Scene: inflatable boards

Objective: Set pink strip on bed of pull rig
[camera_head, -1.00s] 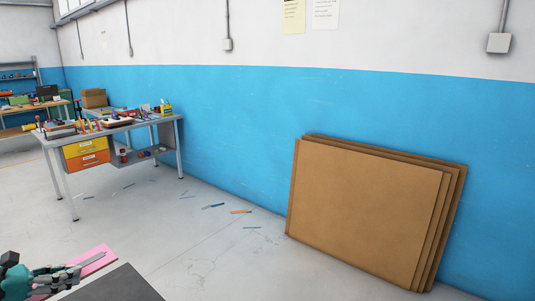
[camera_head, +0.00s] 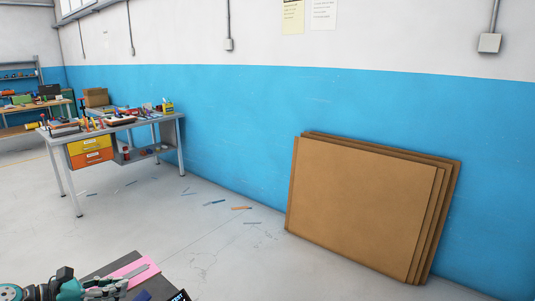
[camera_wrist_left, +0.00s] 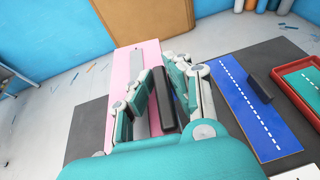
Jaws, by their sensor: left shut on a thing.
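The pink strip (camera_head: 135,270) shows at the bottom of the head view, with a grey strip (camera_head: 137,271) lying along it. In the left wrist view the pink strip (camera_wrist_left: 121,70) crosses the far edge of a dark surface (camera_wrist_left: 90,122). My left gripper (camera_head: 106,287) is over the near part of the strip. In the wrist view its fingers (camera_wrist_left: 163,98) close around an upright dark block (camera_wrist_left: 162,98), which appears to be the strip's grip. The gripper hides where block and strip meet. Neither the rig's bed nor my right gripper can be made out.
A blue board (camera_wrist_left: 250,115) with a white dashed line and a dark block (camera_wrist_left: 259,84) lies to the right, beside a red tray (camera_wrist_left: 303,80). Brown panels (camera_head: 365,205) lean on the wall. A cluttered workbench (camera_head: 115,125) stands at the left.

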